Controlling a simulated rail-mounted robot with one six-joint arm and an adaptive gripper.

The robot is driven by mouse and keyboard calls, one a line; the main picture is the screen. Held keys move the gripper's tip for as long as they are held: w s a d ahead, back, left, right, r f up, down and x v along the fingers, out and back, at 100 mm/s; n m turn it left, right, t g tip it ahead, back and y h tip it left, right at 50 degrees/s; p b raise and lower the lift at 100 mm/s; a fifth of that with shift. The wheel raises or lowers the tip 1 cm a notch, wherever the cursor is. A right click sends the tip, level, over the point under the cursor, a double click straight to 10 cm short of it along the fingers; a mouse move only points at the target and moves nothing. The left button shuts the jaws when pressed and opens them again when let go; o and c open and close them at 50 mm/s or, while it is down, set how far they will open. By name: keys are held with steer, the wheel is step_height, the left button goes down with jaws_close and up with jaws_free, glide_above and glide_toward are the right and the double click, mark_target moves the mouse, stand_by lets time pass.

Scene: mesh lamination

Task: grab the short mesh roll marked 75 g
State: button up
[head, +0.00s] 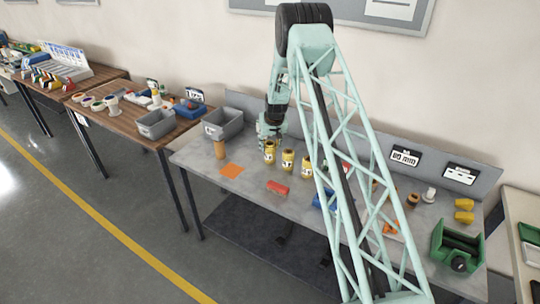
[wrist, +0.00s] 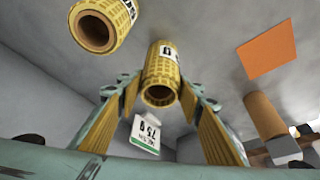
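My gripper (wrist: 160,98) is open, its yellow-padded fingers on either side of a short yellow mesh roll (wrist: 161,72). I cannot tell whether the pads touch it. The roll's open end faces the camera, and its white label shows only in part. A white and green tag reading 75 g (wrist: 146,134) shows beyond, between the fingers. In the head view my gripper (head: 268,138) is just above the leftmost of several yellow rolls (head: 269,153) standing on the grey table (head: 250,205).
A brown roll (head: 220,149) and an orange sheet (head: 232,170) are left of the yellow rolls. A red item (head: 278,188) lies in front. A grey bin (head: 223,123) stands behind left, a green bin (head: 457,247) at the right. My arm hides part of the table.

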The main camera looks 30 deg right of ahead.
steer(key=c, duration=0.6)
steer(key=shift+r, duration=0.2)
step_height(320, 180, up, 10)
steer(key=b, duration=0.1)
steer(key=shift+f, duration=0.15)
stand_by(0.8)
